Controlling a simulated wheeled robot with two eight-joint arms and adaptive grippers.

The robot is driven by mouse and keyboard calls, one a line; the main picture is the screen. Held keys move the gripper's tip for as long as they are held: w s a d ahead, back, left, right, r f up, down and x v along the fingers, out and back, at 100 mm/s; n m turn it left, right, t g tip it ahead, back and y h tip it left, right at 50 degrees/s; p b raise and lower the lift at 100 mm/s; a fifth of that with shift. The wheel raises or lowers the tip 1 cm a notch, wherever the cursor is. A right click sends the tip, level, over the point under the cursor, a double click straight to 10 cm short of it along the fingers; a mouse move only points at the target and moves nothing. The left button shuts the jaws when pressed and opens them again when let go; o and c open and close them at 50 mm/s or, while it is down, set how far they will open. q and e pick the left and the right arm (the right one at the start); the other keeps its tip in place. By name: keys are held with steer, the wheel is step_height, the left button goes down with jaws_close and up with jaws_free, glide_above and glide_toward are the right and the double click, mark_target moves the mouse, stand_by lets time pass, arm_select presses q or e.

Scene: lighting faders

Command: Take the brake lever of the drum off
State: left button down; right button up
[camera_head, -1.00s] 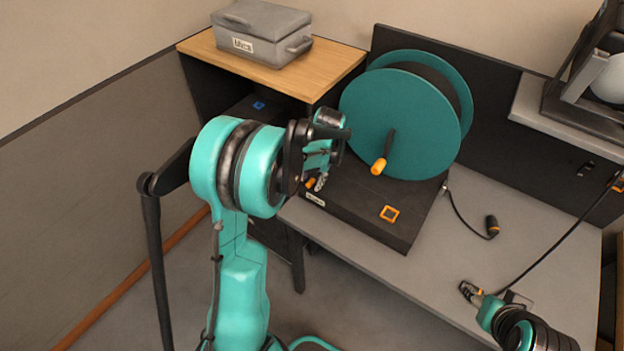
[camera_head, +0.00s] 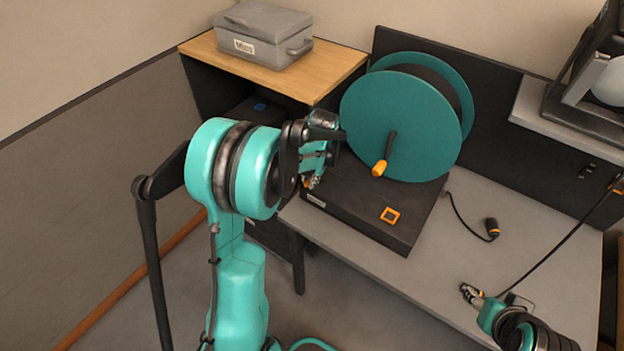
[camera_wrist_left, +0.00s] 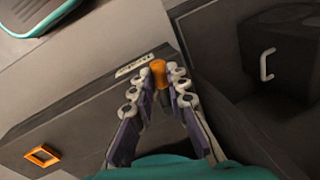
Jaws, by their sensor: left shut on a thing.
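The teal drum (camera_head: 395,115) stands on a dark base (camera_head: 352,212) on the grey desk. A dark crank with an orange grip (camera_head: 379,168) is on its near face. My left gripper (camera_head: 313,182) is at the left end of the base. In the left wrist view, its fingers (camera_wrist_left: 157,84) are closed around the dark shaft of the brake lever, just below its orange knob (camera_wrist_left: 158,68). The lever's foot is hidden between the fingers. My right gripper (camera_head: 472,293) is over the desk's front, away from the drum; its small fingers do not show clearly.
An orange square frame (camera_head: 390,215) marks the base top. A cable with a dark plug (camera_head: 491,227) lies on the desk right of the base. A grey labelled box (camera_head: 262,35) sits on the wooden shelf (camera_head: 330,67) behind my left arm. The desk's right middle is clear.

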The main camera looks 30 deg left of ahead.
arm_select(q)
steer(key=a+m, duration=0.1)
steer(key=m, duration=0.1)
steer(key=a+m, duration=0.1)
steer(key=m, duration=0.1)
steer(key=shift+w+t+h, duration=0.3)
steer(key=shift+w+t, duration=0.1)
steer(key=m, duration=0.2)
steer(key=w+a+m, duration=0.1)
steer(key=m, duration=0.1)
steer(key=w+m, duration=0.1)
steer(key=m, duration=0.1)
steer(key=shift+a+t+h, duration=0.3)
steer(key=shift+a+h, duration=0.05)
steer(key=shift+h, duration=0.05)
steer(key=shift+w+a+m+h+p, duration=0.15)
steer(key=shift+w+m, duration=0.25)
steer(key=shift+m, duration=0.5)
steer(key=shift+w+a+m+h+p, duration=0.1)
steer(key=shift+w+m+h, duration=0.2)
steer(key=shift+m, duration=0.6)
steer(key=shift+w+a+m+h+p, duration=0.1)
steer(key=shift+w+m, duration=0.35)
steer(key=shift+m, duration=0.45)
steer(key=c, duration=1.5)
jaws_free()
steer(key=shift+r, duration=0.1)
